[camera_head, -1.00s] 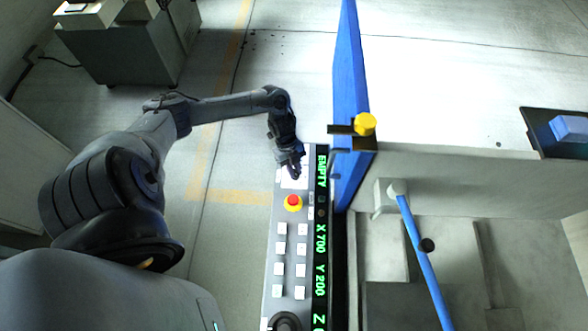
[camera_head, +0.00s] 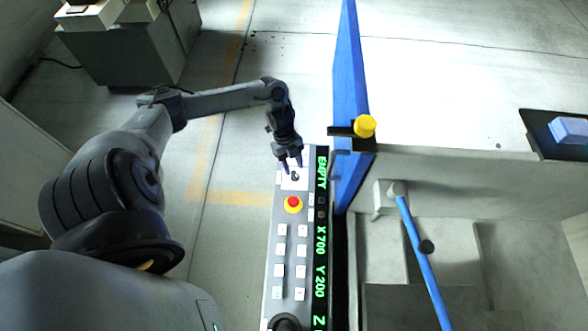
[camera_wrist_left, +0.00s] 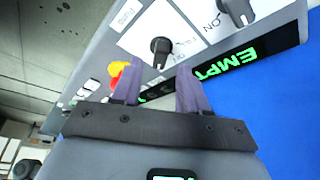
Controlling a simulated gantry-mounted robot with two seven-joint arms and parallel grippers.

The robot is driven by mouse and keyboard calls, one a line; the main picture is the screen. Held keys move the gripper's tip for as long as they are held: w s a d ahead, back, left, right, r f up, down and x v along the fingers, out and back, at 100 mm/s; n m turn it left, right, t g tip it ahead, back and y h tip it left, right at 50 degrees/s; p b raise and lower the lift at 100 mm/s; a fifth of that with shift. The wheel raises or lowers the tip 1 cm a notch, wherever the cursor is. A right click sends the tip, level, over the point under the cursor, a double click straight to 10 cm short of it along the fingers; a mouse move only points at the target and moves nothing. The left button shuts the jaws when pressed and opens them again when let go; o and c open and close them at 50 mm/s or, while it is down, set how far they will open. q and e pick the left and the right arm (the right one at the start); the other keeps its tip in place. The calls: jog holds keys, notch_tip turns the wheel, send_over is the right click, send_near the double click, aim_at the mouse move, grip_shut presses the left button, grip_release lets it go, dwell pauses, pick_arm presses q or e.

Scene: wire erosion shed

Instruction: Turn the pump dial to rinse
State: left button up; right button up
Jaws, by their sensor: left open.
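A black dial (camera_head: 295,176) stands on a white label plate near the far end of the grey control panel (camera_head: 288,215). In the left wrist view the dial (camera_wrist_left: 161,47) has a pointer-shaped knob, with small print around it too blurred to read surely. A second black dial (camera_wrist_left: 238,10) beside it is marked ON and is cut by the frame's top edge. My left gripper (camera_head: 291,162) is open and empty, just beyond the first dial in the head view. Its fingers (camera_wrist_left: 160,90) are spread below the dial in the wrist view, apart from it. My right gripper is not in view.
A red stop button on a yellow base (camera_head: 293,203) sits near the dial, with rows of white keys below. A green-lettered display (camera_head: 320,235) reading EMPTY runs along the panel's right edge. A blue door (camera_head: 350,90) with a yellow knob (camera_head: 365,124) stands close to the right.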

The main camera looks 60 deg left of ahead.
pick_arm(q)
jog(key=v, duration=0.7)
jog(key=shift+r, duration=0.3)
jog(key=shift+s+a, duration=0.1)
